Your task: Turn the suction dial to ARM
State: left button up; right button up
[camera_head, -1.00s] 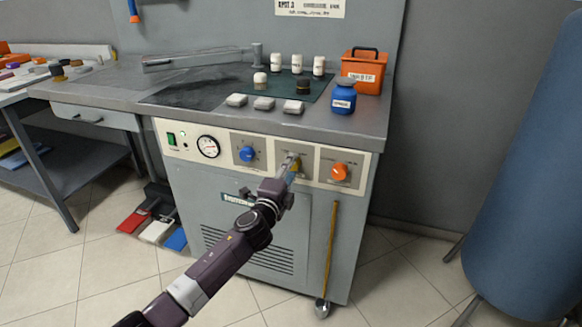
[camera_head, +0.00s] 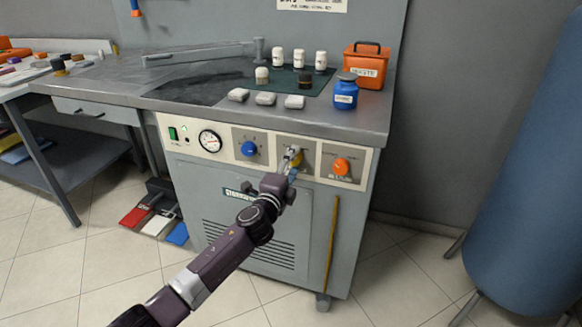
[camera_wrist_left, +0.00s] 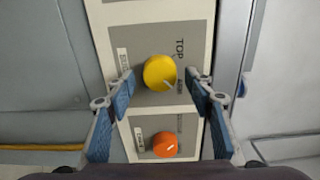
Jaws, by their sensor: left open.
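The yellow dial (camera_wrist_left: 160,73) fills the middle of the left wrist view, with a white pointer mark toward its lower right. The word TOP stands beside it; smaller lettering nearby is hard to read. My left gripper (camera_wrist_left: 160,82) is open, its blue-padded fingers on either side of the dial, with gaps visible. In the head view the left gripper (camera_head: 291,163) is at the middle panel of the machine front and hides most of the yellow dial (camera_head: 297,157). My right gripper does not show.
A blue knob (camera_head: 248,148) and a pressure gauge (camera_head: 210,141) are left of the yellow dial. An orange knob (camera_head: 341,167) is close on its right. Bottles, a blue jar (camera_head: 345,93) and an orange box (camera_head: 366,66) stand on the top.

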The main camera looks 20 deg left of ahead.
pick_arm(q)
jog(key=s, duration=1.2)
jog(key=shift+a, duration=0.25)
